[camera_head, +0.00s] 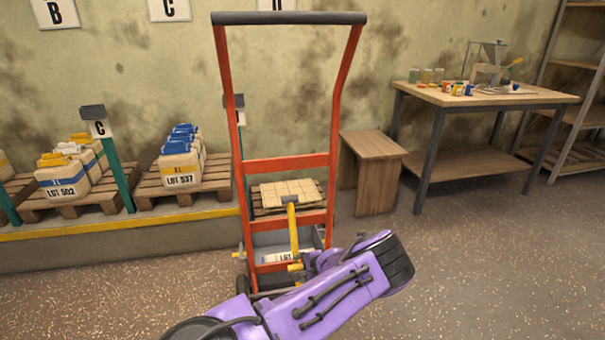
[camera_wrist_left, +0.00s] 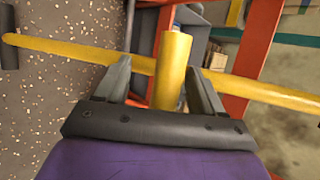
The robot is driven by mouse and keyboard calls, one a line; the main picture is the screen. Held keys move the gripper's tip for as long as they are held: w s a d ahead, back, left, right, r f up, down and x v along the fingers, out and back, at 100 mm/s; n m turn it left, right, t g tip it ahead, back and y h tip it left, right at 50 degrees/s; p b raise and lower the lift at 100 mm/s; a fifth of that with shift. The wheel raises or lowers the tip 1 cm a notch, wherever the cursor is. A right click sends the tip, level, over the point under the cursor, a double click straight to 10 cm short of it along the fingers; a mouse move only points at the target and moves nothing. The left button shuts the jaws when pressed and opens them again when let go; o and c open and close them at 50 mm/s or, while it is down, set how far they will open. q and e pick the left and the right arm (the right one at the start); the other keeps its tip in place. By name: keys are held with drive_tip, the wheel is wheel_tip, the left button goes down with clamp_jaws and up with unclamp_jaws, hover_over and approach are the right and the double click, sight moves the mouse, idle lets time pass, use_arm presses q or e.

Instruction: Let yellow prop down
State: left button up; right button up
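A yellow prop (camera_head: 293,228) with a dark tip stands upright at the lower front of the red hand truck (camera_head: 285,165). A short yellow piece (camera_head: 296,268) sticks out near its foot. In the left wrist view, the two fingers of my left gripper (camera_wrist_left: 163,85) stand apart on either side of a short yellow cylinder (camera_wrist_left: 172,65). A gap shows at the left finger. A long yellow bar (camera_wrist_left: 75,52) crosses behind the fingers. My right gripper is not in view.
Pallets (camera_head: 75,205) with labelled sacks stand on a raised platform (camera_head: 120,235) at the left. A wooden stool (camera_head: 375,165) and a workbench (camera_head: 475,97) stand behind at the right. Open floor (camera_head: 480,270) lies to the right.

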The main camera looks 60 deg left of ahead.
use_arm(q)
drive_tip(key=shift+s+d+f, duration=0.15)
drive_tip(key=shift+f, duration=0.05)
drive_tip(key=shift+d+r, duration=0.25)
drive_tip(key=shift+r, duration=0.2)
drive_tip(key=shift+w, duration=0.2)
drive_tip(key=shift+w+d+r, duration=0.1)
drive_tip(key=shift+d+r, duration=0.05)
drive_tip(key=shift+r, duration=0.1)
drive_tip(key=p+v, duration=0.2)
drive_tip(key=v, duration=0.8)
drive_tip(key=shift+f, duration=0.1)
